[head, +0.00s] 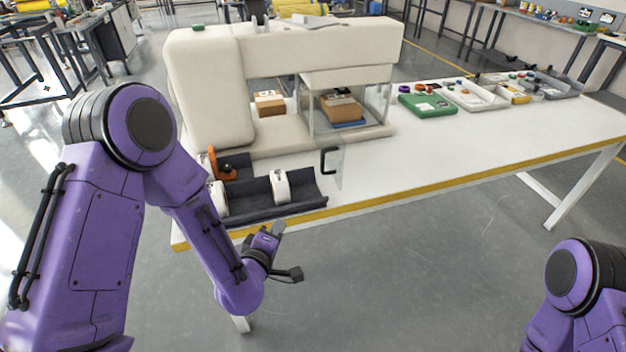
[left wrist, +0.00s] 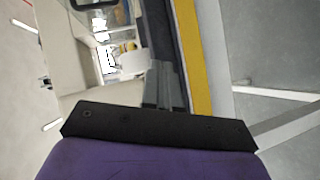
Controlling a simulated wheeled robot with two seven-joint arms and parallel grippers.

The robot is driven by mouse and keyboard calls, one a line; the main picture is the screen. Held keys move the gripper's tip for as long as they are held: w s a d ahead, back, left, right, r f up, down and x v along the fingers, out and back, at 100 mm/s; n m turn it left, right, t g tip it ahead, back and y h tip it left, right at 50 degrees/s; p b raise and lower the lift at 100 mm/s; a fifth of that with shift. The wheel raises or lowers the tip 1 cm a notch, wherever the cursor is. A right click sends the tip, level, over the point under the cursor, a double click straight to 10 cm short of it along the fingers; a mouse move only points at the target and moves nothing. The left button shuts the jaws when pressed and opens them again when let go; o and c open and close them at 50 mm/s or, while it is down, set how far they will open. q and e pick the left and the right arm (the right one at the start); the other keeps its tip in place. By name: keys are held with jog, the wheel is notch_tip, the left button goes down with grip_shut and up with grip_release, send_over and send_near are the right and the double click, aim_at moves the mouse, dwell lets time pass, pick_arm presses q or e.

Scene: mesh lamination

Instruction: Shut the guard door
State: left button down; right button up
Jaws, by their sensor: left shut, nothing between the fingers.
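The guard door (head: 338,178) is a clear panel with a black handle (head: 324,161). It stands open, swung out from the clear-walled enclosure (head: 374,104) of the cream machine toward the table's front edge. Inside the enclosure a brown block sits on a blue base. My left gripper (head: 280,227) is shut and empty, in front of the table's edge, below and left of the handle and apart from it. In the left wrist view its fingers (left wrist: 166,84) are together, and a black handle-like part (left wrist: 92,3) shows at the top edge. My right gripper is out of view.
A dark tray (head: 250,193) with white rolls and an orange part (head: 213,164) lie left of the door. Green (head: 428,105) and white (head: 475,97) trays with small parts stand farther right. The white table (head: 470,140) is clear right of the door.

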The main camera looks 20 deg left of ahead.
pick_arm(q)
jog(key=w+d+r+n+t, duration=0.1)
jog(key=w+r+n+t, duration=0.15)
jog(key=r, duration=0.45)
jog(key=w+d+p, duration=0.3)
jog(key=w+p, duration=0.1)
jog(key=w, duration=0.9)
jog(key=shift+w+h, duration=0.3)
jog(key=shift+w, duration=0.05)
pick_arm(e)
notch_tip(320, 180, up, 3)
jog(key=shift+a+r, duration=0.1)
pick_arm(q)
jog(key=shift+d, duration=0.15)
